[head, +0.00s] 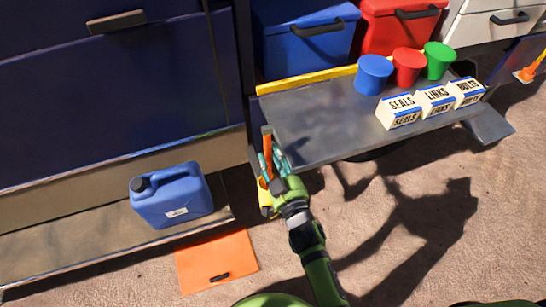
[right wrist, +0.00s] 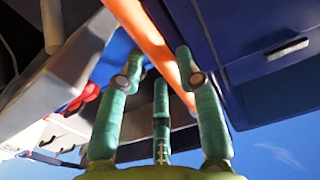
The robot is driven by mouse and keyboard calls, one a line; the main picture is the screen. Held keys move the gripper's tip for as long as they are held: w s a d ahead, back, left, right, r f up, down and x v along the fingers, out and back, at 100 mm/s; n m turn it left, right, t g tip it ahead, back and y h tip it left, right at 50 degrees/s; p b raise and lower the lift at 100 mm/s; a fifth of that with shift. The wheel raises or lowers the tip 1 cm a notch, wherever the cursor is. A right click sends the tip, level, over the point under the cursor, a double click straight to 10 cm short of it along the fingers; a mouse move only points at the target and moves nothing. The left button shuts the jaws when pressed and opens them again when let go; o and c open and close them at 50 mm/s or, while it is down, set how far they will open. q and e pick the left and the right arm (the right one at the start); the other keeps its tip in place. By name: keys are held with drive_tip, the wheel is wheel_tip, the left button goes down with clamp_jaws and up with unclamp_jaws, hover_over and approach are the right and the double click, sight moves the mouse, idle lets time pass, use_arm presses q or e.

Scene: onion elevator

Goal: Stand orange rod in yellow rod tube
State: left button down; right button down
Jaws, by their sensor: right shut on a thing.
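The orange rod (head: 267,143) stands roughly upright beside the left end of the grey shelf in the head view. My right gripper (head: 273,162) is shut on it, with teal fingers around its middle. In the right wrist view the rod (right wrist: 150,38) runs slantwise between the fingers of my right gripper (right wrist: 160,66). The yellow rod tube (head: 265,198) shows partly, just below the rod and left of my gripper. My gripper hides part of it, and I cannot tell whether the rod's lower end is inside it. My left gripper is not in view.
The grey shelf (head: 310,132) with a yellow back edge is close on the right. It bears blue, red and green cups and labelled blocks (head: 437,100). A dark blue cabinet (head: 110,85) is at left.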

drive_tip(key=c, duration=0.8)
unclamp_jaws()
drive_tip(key=shift+r, duration=0.15)
drive_tip(key=shift+s+f, duration=0.1)
drive_tip(key=shift+f, duration=0.1)
drive_tip(key=shift+s+d, duration=0.1)
drive_tip(key=shift+s, duration=0.05)
drive_tip(key=v, duration=1.1)
drive_tip(key=shift+s+d+r, duration=0.1)
drive_tip(key=shift+s+r, duration=0.1)
drive_tip(key=shift+s, duration=0.05)
drive_tip(key=shift+f, duration=0.1)
